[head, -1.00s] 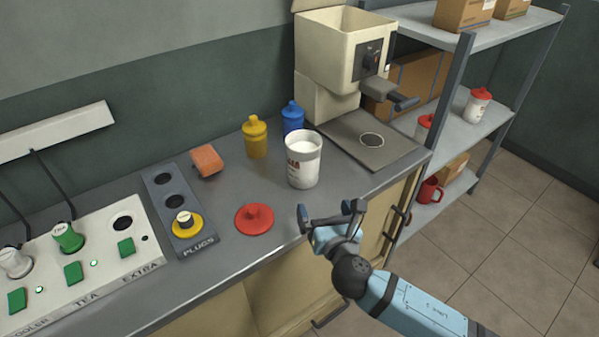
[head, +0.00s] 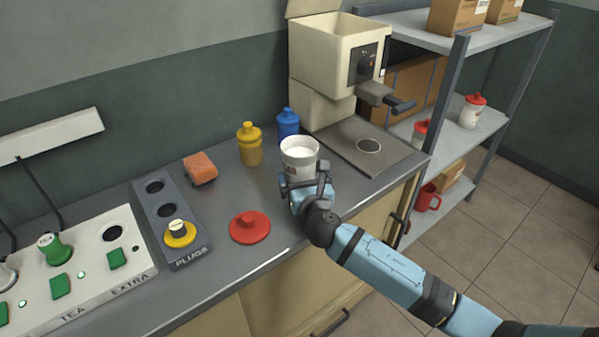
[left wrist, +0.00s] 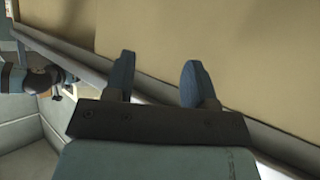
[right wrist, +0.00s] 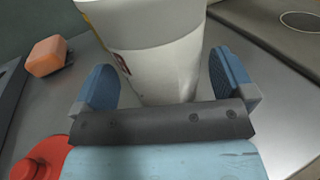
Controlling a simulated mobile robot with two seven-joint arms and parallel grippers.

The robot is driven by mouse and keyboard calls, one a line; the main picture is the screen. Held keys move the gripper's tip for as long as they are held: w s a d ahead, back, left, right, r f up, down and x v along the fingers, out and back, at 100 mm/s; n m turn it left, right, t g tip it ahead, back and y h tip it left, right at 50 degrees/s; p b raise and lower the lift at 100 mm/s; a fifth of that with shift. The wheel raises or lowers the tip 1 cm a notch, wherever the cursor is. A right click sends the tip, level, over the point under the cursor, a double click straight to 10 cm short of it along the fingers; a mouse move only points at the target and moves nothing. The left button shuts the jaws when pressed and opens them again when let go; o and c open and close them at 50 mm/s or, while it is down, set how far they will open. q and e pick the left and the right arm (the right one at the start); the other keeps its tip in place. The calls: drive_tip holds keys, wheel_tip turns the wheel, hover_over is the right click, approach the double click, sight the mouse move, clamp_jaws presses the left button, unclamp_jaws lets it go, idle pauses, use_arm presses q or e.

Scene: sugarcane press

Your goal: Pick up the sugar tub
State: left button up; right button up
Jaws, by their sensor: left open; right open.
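The sugar tub is a white open-topped tub (head: 299,152) with white contents, standing upright on the grey counter. My right gripper (head: 307,181) is at the near side of the tub in the head view and hides its lower part. In the right wrist view the tub (right wrist: 160,60) stands between the two blue fingertips of the open right gripper (right wrist: 162,82), with a gap showing on each side. A red lid (head: 249,227) with a knob lies on the counter to the left of the tub. My left gripper (left wrist: 160,80) is open and empty in front of a beige panel.
A yellow bottle (head: 250,145) and a blue bottle (head: 288,123) stand behind the tub. A beige machine (head: 335,50) with a flat base is at the back right. An orange block (head: 200,168) and a plugs panel (head: 168,212) lie to the left.

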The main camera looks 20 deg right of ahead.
drive_tip(key=shift+w, duration=0.8)
drive_tip(key=shift+r, duration=0.1)
drive_tip(key=c, duration=1)
use_arm(q)
drive_tip(key=shift+r, duration=0.15)
use_arm(e)
drive_tip(key=shift+o, duration=0.2)
use_arm(q)
drive_tip(key=shift+s+a+r+g+p, duration=0.15)
drive_tip(key=shift+r+p, duration=0.25)
drive_tip(key=shift+p, duration=1.05)
drive_tip(key=shift+s+a+r+g+p, duration=0.15)
drive_tip(key=shift+r+p, duration=0.25)
drive_tip(key=shift+p, duration=1)
use_arm(e)
wheel_tip(320, 180, up, 20)
